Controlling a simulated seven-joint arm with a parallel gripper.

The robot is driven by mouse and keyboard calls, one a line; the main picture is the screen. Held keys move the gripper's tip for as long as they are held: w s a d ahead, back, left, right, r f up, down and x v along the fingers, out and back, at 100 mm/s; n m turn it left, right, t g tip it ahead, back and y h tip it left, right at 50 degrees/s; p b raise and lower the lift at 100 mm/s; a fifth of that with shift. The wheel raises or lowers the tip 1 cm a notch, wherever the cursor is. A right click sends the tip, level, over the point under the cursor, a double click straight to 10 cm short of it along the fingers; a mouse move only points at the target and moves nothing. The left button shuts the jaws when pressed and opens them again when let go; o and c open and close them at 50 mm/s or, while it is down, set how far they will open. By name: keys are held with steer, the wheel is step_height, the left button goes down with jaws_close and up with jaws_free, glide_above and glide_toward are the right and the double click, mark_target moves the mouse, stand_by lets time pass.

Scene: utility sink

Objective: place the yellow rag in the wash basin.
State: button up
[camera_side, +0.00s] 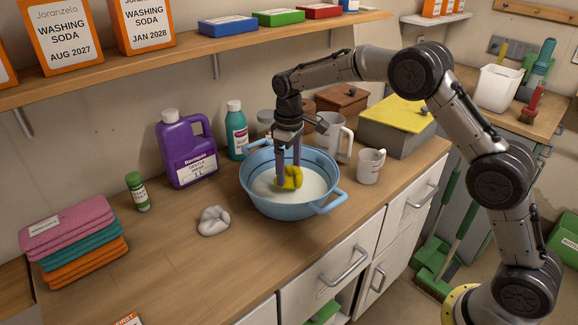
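The yellow rag (291,178) is a small crumpled bundle. It is between the two fingers of my gripper (289,175), which points straight down and appears shut on it. The rag is inside the rim of the blue wash basin (268,206), over or touching the whitish liquid; I cannot tell which. The basin is round with two handles and stands on the wooden counter near its front edge. The fingers partly cover the rag.
A crumpled white-grey cloth (213,221) lies left of the basin. A purple jug (187,152), a teal bottle (237,132) and white mugs (369,166) stand close around it. Folded towels (72,240) lie at left. A shelf (200,48) runs above.

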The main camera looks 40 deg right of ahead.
steer(key=shift+o, duration=0.2)
stand_by(0.4)
step_height(320, 180, up, 7)
stand_by(0.5)
steer(key=shift+r, duration=0.1)
step_height(320, 180, up, 11)
steer(key=t, duration=0.2)
glide_above(289, 176)
steer(key=s, duration=0.5)
steer(key=s+d+r+m+t, duration=0.1)
steer(key=s+r, duration=0.2)
steer(key=s, duration=0.3)
steer(key=s+d+r+t, duration=0.1)
steer(key=s+r, duration=0.3)
steer(key=s, duration=0.2)
steer(key=s+f+m+t, duration=0.1)
steer(key=s+f, duration=0.2)
steer(key=s, duration=1)
steer(key=s+f+m, duration=0.2)
steer(key=s+f, duration=0.5)
steer(key=f, duration=0.2)
steer(key=shift+d+t, duration=0.3)
